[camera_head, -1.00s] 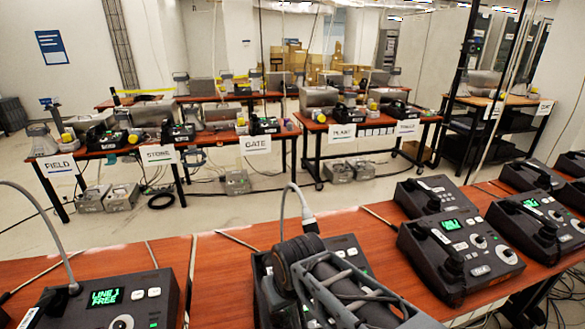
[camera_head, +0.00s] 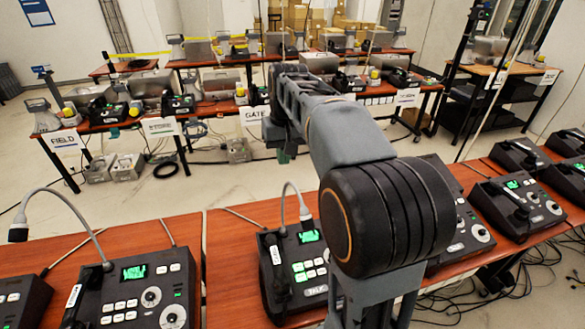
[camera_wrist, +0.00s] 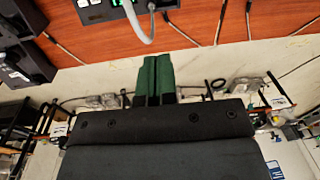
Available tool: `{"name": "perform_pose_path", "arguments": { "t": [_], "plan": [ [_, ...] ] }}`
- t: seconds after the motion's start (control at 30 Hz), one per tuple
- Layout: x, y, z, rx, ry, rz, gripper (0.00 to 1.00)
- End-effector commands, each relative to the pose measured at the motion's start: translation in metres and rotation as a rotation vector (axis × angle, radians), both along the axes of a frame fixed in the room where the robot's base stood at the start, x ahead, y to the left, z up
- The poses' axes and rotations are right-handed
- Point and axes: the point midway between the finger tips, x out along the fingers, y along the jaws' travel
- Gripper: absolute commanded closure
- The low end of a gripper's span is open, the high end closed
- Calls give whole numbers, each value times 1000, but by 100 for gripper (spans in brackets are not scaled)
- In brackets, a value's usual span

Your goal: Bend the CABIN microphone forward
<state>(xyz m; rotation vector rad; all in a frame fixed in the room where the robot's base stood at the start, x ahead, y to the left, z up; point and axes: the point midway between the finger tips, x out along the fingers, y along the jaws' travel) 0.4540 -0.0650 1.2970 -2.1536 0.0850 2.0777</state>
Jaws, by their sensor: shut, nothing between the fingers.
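Two gooseneck microphones show in the head view; I cannot read a CABIN label on either. The left microphone (camera_head: 18,234) hangs on a long arched neck from the left console (camera_head: 130,295). The middle microphone (camera_head: 304,212) hangs from a tight hooked neck on the middle console (camera_head: 285,275), which is partly hidden by my arm. My gripper (camera_wrist: 158,60) has green fingers, shut and empty, and shows small beyond the middle console in the head view (camera_head: 284,157). In the wrist view a grey neck (camera_wrist: 140,22) stands beside the fingers, apparently not touching.
More consoles with handsets stand at the right (camera_head: 520,205). The red-brown desk (camera_head: 235,285) has bare surface between the left and middle consoles. Cables (camera_head: 490,280) lie on the floor. Tables labelled FIELD (camera_head: 66,141) and GATE (camera_head: 254,115) stand across the room.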

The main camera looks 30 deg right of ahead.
Motion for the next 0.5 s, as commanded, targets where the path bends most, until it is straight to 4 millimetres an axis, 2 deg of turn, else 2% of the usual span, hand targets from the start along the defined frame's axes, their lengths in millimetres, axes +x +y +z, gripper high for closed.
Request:
{"name": "perform_pose_path", "arguments": {
  "t": [0.03, 0.2, 0.5],
  "plan": [
    [15, -11, 7, 11, 21, -14, 100],
    [44, -42, 27, 46, 82, -38, 100],
    [61, -70, 38, 79, 135, -56, 100]
  ]
}}
